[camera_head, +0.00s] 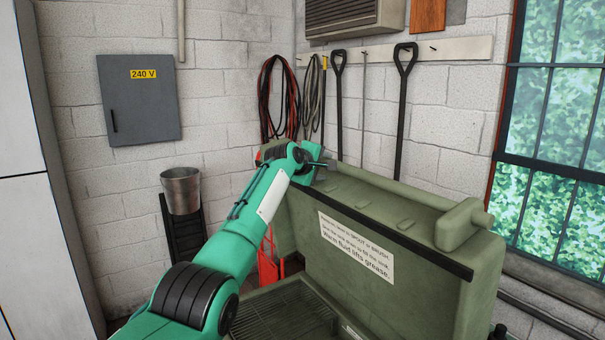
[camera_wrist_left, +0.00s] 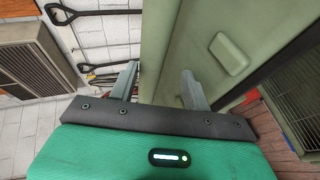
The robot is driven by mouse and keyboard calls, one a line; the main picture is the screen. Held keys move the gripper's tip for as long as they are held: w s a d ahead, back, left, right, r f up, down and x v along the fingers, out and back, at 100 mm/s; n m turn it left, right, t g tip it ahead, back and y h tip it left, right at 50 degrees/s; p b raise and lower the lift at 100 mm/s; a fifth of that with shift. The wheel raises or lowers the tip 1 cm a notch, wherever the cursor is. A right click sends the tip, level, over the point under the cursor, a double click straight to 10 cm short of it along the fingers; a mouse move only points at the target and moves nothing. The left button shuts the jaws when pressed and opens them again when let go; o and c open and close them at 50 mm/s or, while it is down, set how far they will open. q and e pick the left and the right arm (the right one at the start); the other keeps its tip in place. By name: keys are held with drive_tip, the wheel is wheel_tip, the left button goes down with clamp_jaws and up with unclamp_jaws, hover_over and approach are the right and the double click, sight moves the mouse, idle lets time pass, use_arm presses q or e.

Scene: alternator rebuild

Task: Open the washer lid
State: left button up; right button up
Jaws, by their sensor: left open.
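The grey-green washer lid (camera_head: 345,262) stands raised at the back of the washer, with a printed label (camera_head: 356,246) on its front face and a dark strip along its upper edge. Below it the washer basin's slatted grate (camera_head: 285,318) is exposed. My left gripper (camera_head: 318,166) is at the lid's upper left end. In the left wrist view my open left gripper (camera_wrist_left: 160,70) has one finger over the green panel (camera_wrist_left: 190,40) and the other beyond its edge. I cannot tell whether either finger touches it. My right gripper is out of view.
A grey electrical box (camera_head: 140,100) hangs on the block wall. A metal bucket (camera_head: 181,190) sits on a dark stand at left. Coiled cables (camera_head: 268,100) and long-handled tools (camera_head: 402,110) hang behind the washer. A window (camera_head: 560,130) is at right.

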use_arm(q)
drive_tip(key=shift+s+a+f+b, duration=0.15)
drive_tip(key=shift+s+a+b, duration=0.2)
drive_tip(key=shift+s+b, duration=0.4)
drive_tip(key=shift+s+a+r+b, duration=0.2)
drive_tip(key=shift+r+b, duration=0.05)
drive_tip(key=shift+b, duration=0.1)
drive_tip(key=b+v, duration=0.5)
drive_tip(key=v, duration=0.5)
drive_tip(key=shift+r, duration=0.2)
drive_tip(key=shift+d, duration=0.1)
